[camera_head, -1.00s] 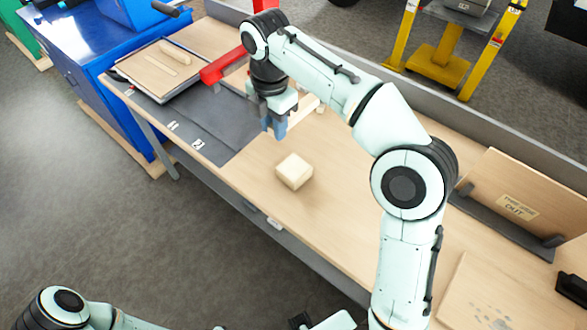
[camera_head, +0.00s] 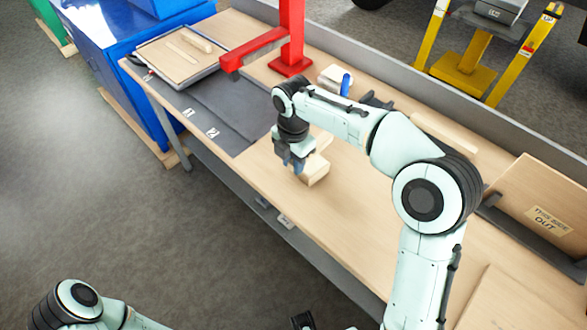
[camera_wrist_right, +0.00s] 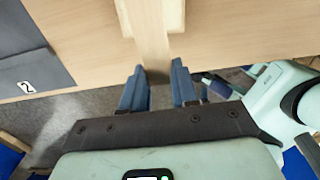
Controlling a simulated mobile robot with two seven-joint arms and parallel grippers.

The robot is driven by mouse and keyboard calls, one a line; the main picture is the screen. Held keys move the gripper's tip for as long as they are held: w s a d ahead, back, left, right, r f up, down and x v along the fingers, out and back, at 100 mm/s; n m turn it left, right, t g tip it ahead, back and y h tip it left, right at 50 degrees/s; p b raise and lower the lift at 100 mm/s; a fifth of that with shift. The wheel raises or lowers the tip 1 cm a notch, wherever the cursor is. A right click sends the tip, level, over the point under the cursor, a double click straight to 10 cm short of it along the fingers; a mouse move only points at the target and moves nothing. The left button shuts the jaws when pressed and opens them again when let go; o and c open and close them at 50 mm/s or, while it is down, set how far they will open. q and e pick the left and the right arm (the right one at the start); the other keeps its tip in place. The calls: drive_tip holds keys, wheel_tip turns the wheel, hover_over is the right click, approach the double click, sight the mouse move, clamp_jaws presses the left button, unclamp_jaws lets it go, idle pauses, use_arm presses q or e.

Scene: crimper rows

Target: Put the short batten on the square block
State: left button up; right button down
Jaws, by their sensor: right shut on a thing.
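The square block (camera_head: 316,174) is a pale wooden cube on the bench top, partly hidden by my right gripper in the head view. My right gripper (camera_head: 291,166) is at its left side. In the right wrist view its blue fingers (camera_wrist_right: 158,88) are shut on the short batten (camera_wrist_right: 151,45), a narrow pale strip. The batten runs from between the fingers across the wider square block (camera_wrist_right: 178,14). I cannot tell whether the batten touches the block.
A red stand (camera_head: 291,62) rises behind the gripper. A tray (camera_head: 150,60) with wooden pieces lies at the far left, beside a dark mat (camera_head: 235,105). A long wooden strip (camera_head: 445,133) and an upright board (camera_head: 540,195) are at right. Bench in front of the block is clear.

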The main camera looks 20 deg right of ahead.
drive_tip(key=shift+f, duration=1.6)
drive_tip(key=shift+f, duration=0.2)
drive_tip(key=c, duration=0.9)
unclamp_jaws()
drive_tip(key=shift+o, duration=0.2)
drive_tip(key=shift+r, duration=0.15)
wheel_tip(320, 180, up, 12)
drive_tip(key=shift+r+p, duration=0.1)
drive_tip(key=shift+p, duration=0.95)
